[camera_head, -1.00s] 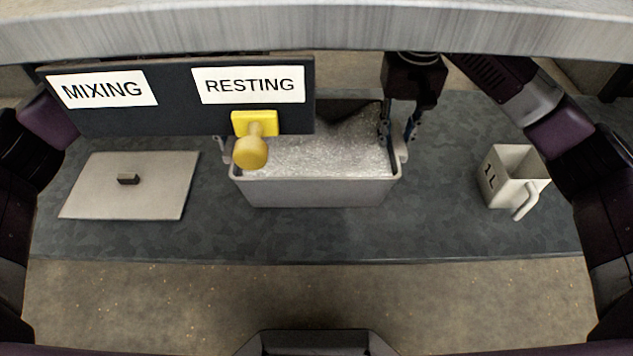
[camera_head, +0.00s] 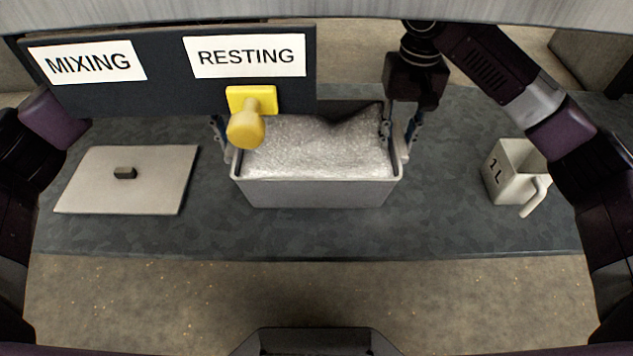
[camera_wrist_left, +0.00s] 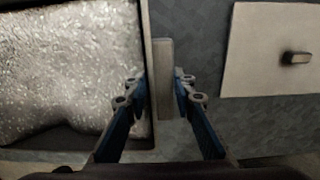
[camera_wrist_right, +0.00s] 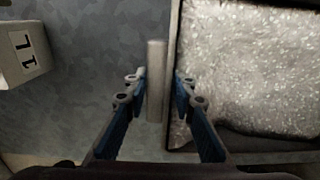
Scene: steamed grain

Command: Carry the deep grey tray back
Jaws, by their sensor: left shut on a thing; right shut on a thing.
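The deep grey tray (camera_head: 315,194) stands in the middle of the head view, full of pale, glittering grain (camera_head: 320,150) with an uneven surface. My right gripper (camera_head: 398,143) is shut on the tray's right handle, which shows as an upright grey bar in the right wrist view (camera_wrist_right: 155,80). My left gripper (camera_head: 221,138) is shut on the tray's left handle, seen as a bar in the left wrist view (camera_wrist_left: 162,80). The sign board partly hides the left gripper and the tray's back left. I cannot tell whether the tray touches the surface beneath it.
A flat lid (camera_head: 115,192) lies left on the dark worktop (camera_head: 310,235). A 1 L jug (camera_head: 508,176) stands right. A pale ledge (camera_head: 330,12) crosses the top.

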